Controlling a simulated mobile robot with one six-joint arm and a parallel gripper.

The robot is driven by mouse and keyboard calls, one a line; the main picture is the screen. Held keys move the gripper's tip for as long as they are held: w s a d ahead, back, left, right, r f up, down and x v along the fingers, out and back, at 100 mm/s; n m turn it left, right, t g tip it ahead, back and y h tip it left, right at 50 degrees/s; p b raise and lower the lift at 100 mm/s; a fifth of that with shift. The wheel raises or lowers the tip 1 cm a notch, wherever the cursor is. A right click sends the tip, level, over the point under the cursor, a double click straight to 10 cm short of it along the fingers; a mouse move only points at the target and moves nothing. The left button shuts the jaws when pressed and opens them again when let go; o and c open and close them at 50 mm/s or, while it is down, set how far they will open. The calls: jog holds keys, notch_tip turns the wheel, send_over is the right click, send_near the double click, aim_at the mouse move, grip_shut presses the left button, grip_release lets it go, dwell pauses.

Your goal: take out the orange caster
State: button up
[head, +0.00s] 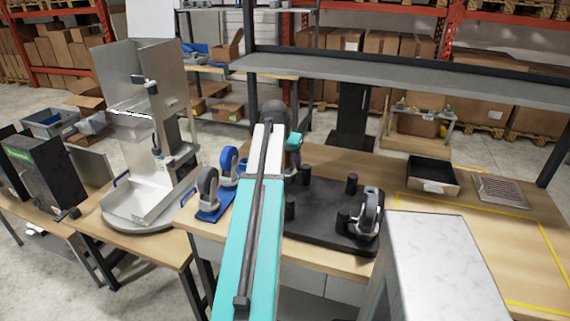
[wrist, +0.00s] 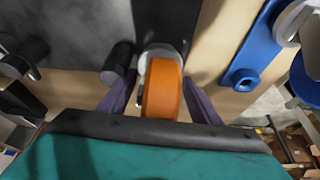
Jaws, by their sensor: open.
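The orange caster (wrist: 162,92) shows in the wrist view, its orange wheel standing between the two fingers of my gripper (wrist: 159,82). The fingers are open, one on each side of the wheel, and I cannot tell whether either touches it. Its pale metal mount is at the wheel's far end, next to a dark post (wrist: 117,62) at the edge of the black plate (wrist: 85,30). In the head view my teal arm hides the caster and the gripper; the black plate (head: 325,222) shows to the arm's right.
A grey-wheeled caster (head: 370,213) stands on the plate's right. Casters with blue bases (head: 213,212) stand left of my arm; a blue base (wrist: 245,72) is close right in the wrist view. A black tray (head: 432,183) and metal grate (head: 502,191) lie at right.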

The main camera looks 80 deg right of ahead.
jog(key=c, duration=1.2)
jog(key=shift+c, duration=1)
jog(key=shift+r, duration=0.1)
jog(key=shift+s+r+p, duration=0.15)
jog(key=shift+r+p, duration=0.45)
jog(key=shift+r, duration=0.15)
jog(key=shift+r+p, duration=0.9)
jog(key=shift+r, duration=0.45)
jog(key=shift+r+p, duration=1.55)
jog(key=shift+r, duration=0.9)
